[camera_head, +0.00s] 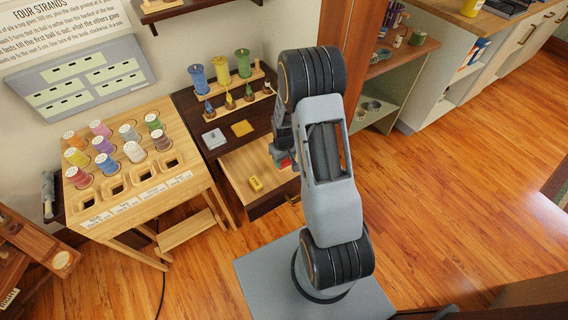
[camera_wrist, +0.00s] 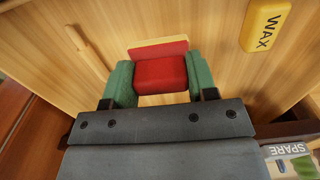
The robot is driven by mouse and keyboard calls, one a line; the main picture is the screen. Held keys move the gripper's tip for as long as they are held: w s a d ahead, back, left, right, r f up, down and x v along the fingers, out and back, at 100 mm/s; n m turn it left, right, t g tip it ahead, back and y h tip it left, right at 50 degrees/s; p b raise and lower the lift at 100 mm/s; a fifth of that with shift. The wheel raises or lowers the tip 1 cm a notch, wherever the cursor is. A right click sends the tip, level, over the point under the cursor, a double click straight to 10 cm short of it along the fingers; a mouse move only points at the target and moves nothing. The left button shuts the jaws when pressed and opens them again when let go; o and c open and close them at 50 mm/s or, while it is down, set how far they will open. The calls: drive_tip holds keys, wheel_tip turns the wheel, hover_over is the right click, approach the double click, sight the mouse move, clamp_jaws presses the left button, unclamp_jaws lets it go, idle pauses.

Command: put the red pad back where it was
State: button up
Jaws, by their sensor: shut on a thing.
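The red pad (camera_wrist: 160,73) is between the two green-tipped fingers of my gripper (camera_wrist: 161,80) in the wrist view. My gripper is shut on it. A tan strip with a red face shows just beyond the pad; I cannot tell whether it is part of the pad. In the head view, my gripper (camera_head: 282,158) is above the right side of an open light-wood drawer (camera_head: 235,165), with a little red showing at its tip. Most of the pad is hidden there by my arm. I cannot tell whether the pad touches the drawer floor.
A yellow block marked WAX (camera_wrist: 264,24) lies in the drawer, also in the head view (camera_head: 256,184). A thin wooden stick (camera_wrist: 88,52) is at left in the wrist view. A yellow square (camera_head: 242,128) and a grey square (camera_head: 214,138) lie on the dark top behind the drawer.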

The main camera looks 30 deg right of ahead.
sight(284, 163)
drive_tip(key=shift+w+d+f, duration=0.3)
drive_tip(key=shift+w+f, duration=0.15)
drive_tip(key=shift+f, duration=1.8)
drive_tip(key=shift+f, duration=0.1)
drive_tip(key=o, duration=0.9)
